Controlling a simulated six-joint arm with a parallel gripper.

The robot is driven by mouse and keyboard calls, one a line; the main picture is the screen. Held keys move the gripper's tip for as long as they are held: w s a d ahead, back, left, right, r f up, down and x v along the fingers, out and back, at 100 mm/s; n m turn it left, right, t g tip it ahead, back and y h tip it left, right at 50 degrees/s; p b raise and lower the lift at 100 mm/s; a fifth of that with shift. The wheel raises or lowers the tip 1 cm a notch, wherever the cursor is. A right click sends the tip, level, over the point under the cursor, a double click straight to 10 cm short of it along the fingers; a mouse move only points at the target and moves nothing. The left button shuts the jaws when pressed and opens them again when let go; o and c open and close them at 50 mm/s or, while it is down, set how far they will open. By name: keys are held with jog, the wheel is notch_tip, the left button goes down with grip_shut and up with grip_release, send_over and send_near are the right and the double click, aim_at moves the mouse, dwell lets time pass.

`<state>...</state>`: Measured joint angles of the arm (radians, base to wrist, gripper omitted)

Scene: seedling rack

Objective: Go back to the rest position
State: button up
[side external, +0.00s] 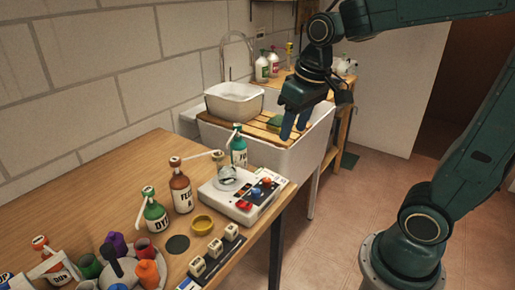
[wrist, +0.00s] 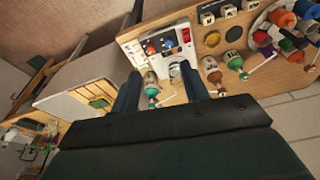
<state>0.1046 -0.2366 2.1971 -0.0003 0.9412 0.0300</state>
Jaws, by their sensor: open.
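My gripper (side external: 294,124) hangs in the air in front of the white sink, fingers pointing down, beyond the right end of the wooden table. In the wrist view my gripper (wrist: 158,98) shows two blue fingers set apart with nothing held between them. The table, with a white device (side external: 243,198) and several bottles, is seen past the fingertips there. The device also shows in the wrist view (wrist: 150,55). The gripper appears clear of everything, touching nothing.
The tiled floor (side external: 350,215) at right is open.

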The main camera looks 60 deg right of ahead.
jog(key=s+a+n+t, duration=0.1)
jog(key=s+a+t, duration=0.1)
jog(key=s, duration=0.9)
jog(key=shift+a+r+n+t, duration=0.3)
jog(key=shift+a+r+t, duration=0.1)
jog(key=shift+a, duration=0.1)
